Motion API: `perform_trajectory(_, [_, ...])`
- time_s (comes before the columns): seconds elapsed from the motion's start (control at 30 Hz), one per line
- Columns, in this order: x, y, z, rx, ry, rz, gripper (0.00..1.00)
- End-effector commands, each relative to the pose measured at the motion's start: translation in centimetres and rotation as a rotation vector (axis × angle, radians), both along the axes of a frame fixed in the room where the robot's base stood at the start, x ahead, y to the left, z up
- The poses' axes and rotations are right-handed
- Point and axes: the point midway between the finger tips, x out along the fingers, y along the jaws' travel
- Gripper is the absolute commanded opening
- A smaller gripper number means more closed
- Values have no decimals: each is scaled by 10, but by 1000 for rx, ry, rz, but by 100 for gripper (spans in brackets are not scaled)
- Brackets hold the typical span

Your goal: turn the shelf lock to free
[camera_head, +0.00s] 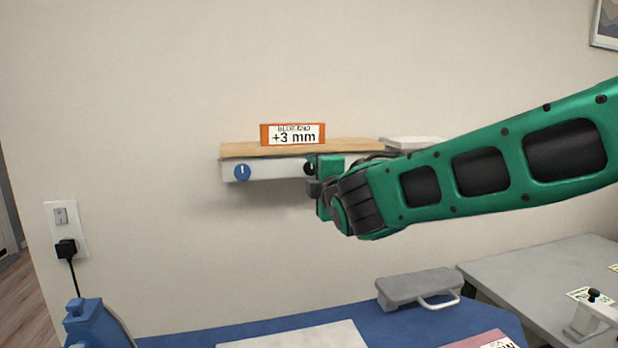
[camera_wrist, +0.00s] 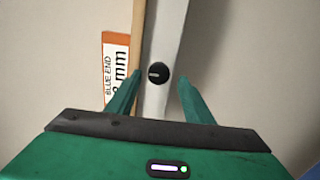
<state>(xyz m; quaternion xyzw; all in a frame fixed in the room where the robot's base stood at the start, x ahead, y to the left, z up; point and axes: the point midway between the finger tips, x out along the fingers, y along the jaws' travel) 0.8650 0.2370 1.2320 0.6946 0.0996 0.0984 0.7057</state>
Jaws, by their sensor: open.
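The wall shelf (camera_head: 258,150) has a wooden top and a pale front edge. A blue round knob (camera_head: 242,171) with a white upright mark sits at the left of that edge. A black round knob (camera_wrist: 158,73) with a pale mark sits farther right on it; in the head view my gripper partly covers it. My gripper (camera_wrist: 155,84) is open. In the wrist view its two green fingers point toward the shelf edge on either side of the black knob, with gaps between them and the knob. I cannot tell which knob is the lock.
An orange-framed sign (camera_head: 293,135) reading "BLUE END +3 mm" stands on the shelf. A pale flat object (camera_head: 414,142) is behind my arm. Below are a blue surface (camera_head: 420,322), a grey case (camera_head: 420,288) and a grey table (camera_head: 560,268). Free wall surrounds the shelf.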

Motion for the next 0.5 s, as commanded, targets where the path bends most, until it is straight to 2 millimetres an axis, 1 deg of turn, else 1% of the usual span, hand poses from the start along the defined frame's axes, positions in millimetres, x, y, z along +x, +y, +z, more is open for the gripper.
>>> perform_trajectory(0.3, [-57, -15, 0, 1, 0, 3, 47])
perform_trajectory(0.4, [-73, -20, -1, 0, 1, 3, 47])
perform_trajectory(0.5, [-84, -23, -1, -1, 2, 2, 47])
